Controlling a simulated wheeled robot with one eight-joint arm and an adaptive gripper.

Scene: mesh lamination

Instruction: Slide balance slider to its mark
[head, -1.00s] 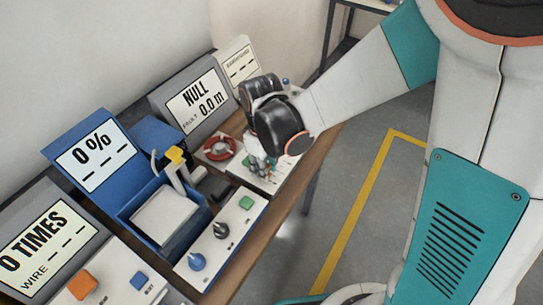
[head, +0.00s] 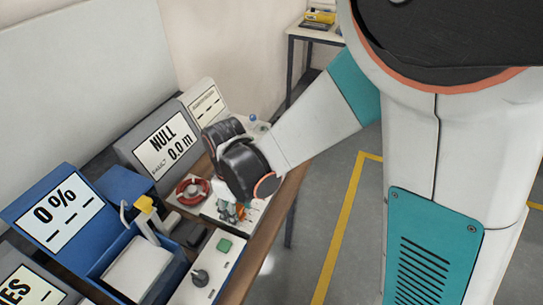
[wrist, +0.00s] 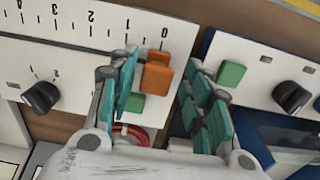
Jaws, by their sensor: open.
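In the wrist view, the balance slider appears to be the orange block (wrist: 155,75) on a white panel (wrist: 60,65) with a numbered scale and a long dark slot. My gripper (wrist: 164,82) is open, with one teal-padded finger on each side of the orange block. The left finger is very near it; I cannot tell whether it touches. In the head view my gripper (head: 232,212) is low over the panel, and its dark wrist housing hides most of the slider.
A display (head: 165,145) reads NULL 0.0 m. A red ring (head: 193,190) lies beside my gripper. Green buttons (wrist: 230,74) and black knobs (wrist: 292,97) flank the slider. A blue machine (head: 75,215) stands at the left; clear floor is at the right.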

